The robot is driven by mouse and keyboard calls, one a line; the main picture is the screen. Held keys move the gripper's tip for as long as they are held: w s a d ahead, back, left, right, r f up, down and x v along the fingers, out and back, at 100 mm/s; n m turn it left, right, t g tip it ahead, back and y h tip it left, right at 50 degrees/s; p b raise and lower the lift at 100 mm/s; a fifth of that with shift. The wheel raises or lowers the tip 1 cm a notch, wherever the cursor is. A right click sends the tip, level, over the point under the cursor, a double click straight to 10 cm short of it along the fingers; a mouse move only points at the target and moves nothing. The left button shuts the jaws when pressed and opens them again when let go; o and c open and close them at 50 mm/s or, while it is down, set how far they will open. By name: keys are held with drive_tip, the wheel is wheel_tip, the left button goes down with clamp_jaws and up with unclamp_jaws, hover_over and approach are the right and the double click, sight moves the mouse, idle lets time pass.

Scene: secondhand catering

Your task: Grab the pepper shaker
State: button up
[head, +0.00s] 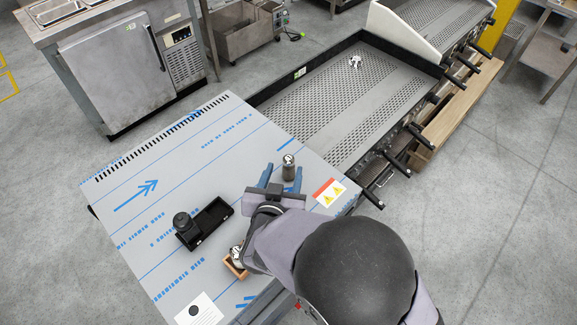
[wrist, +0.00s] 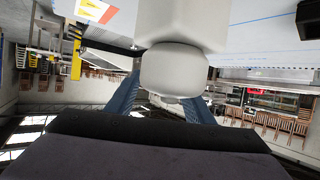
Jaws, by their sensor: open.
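A small grey cylindrical shaker with a shiny top (head: 289,172), which I take for the pepper shaker, stands upright on the steel worktop (head: 232,135), near its right corner. In the wrist view the shaker (wrist: 180,70) looms large and pale, in front of the fingers' far ends. My gripper (head: 281,172) is open, its blue fingers on either side of the shaker in the head view, which sits closer to the right finger. I cannot tell whether either finger touches it. No label on the shaker can be read.
A black tray (head: 213,217) with a round black item (head: 182,222) lies left of my gripper. A small wooden box (head: 231,266) holding a silver-topped item (head: 237,255) is beside my arm. A perforated grill (head: 340,110) adjoins the worktop. The worktop's far left is clear.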

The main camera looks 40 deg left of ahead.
sight(288, 162)
drive_tip(key=shift+w+a, duration=0.15)
drive_tip(key=shift+w, duration=0.2)
drive_tip(key=shift+p+x, duration=0.95)
drive_tip(key=shift+x, duration=1.3)
drive_tip(key=shift+s+f, duration=0.1)
drive_tip(key=shift+f, duration=0.05)
drive_tip(key=c, duration=1.2)
